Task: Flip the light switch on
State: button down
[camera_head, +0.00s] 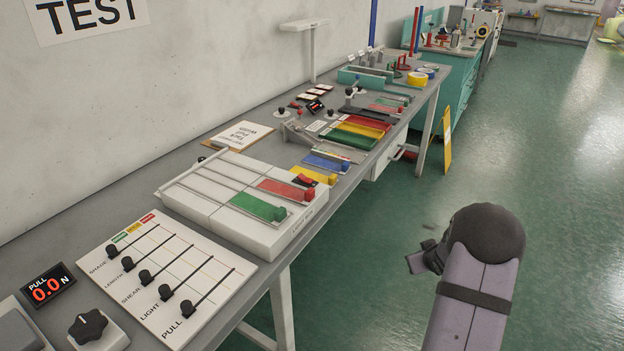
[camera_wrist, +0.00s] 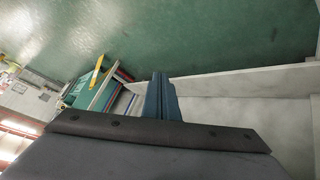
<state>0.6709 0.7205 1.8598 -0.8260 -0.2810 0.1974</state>
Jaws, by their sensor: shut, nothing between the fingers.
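No object is plainly recognizable as a light switch. A grey block with a flat top (camera_head: 18,326), cut off at the lower left corner of the head view, may be a switch; I cannot tell its state. A white slider board (camera_head: 190,270) has several black knobs at the left ends of their slots, and one row is labelled LIGHT. My gripper (camera_head: 418,262) is at the right in the head view, over the green floor, well clear of the bench and empty. Its fingers (camera_wrist: 163,97) are together in the wrist view.
A black dial (camera_head: 88,326) and a PULL display reading 0.0 (camera_head: 47,288) are near the front of the grey bench. Behind the board is a white block with coloured pieces (camera_head: 225,222). Several coloured strips and tools lie farther back. The floor (camera_head: 360,265) beside the bench is clear.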

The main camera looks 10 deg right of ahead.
jog(key=w+a+r+n+t+y, duration=0.3)
jog(key=w+a+r, duration=0.2)
jog(key=r, duration=0.3)
jog(key=w+a+r+n+t+y, duration=0.2)
jog(key=w+a+r+t+y, duration=0.3)
jog(key=r, duration=0.3)
jog(key=s+a+r+n+g+y, duration=0.2)
jog(key=s+a+r+y, duration=0.3)
jog(key=a+r+y, duration=0.4)
jog(key=shift+s+a+r+n, duration=0.15)
jog(key=shift+a+r+n, duration=0.45)
jog(key=shift+a+n, duration=0.4)
jog(key=shift+a, duration=0.2)
jog(key=r+p, duration=0.2)
send_over(312, 180)
jog(key=v, duration=0.2)
jog(key=shift+a, duration=0.1)
jog(key=f, duration=0.1)
jog(key=w+a+f, duration=0.1)
jog(key=shift+w+f, duration=0.15)
jog(key=shift+f, duration=0.15)
jog(key=shift+w+a+f, duration=0.15)
jog(key=shift+f, duration=0.4)
